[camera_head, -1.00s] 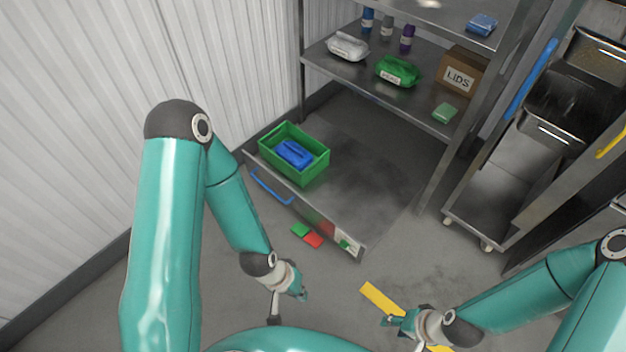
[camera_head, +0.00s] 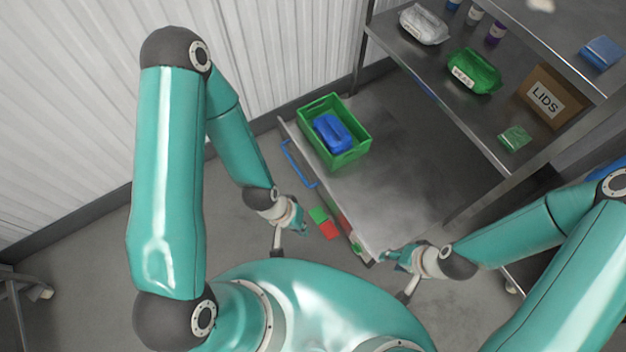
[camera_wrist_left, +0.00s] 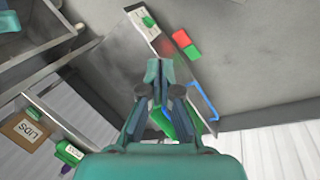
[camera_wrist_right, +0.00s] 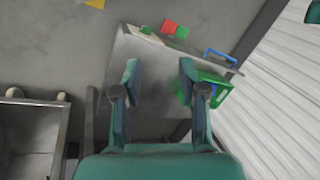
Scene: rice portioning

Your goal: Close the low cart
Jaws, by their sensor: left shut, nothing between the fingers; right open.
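The low cart (camera_head: 395,195) is a flat grey metal platform, pulled partly out from under the shelf. A blue handle (camera_head: 297,164) is on its front edge, and a green crate (camera_head: 362,150) with a blue item inside stands on its left part. My left gripper (camera_head: 303,222) is shut and empty, in front of the cart and below the handle, apart from it. My right gripper (camera_head: 386,256) is open near the cart's front right corner; I cannot tell whether it touches. The handle also shows in the left wrist view (camera_wrist_left: 204,103) and the right wrist view (camera_wrist_right: 220,56).
Green and red cards (camera_head: 328,230) lie on the floor by the cart's front. A corrugated wall (camera_head: 270,50) stands to the left.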

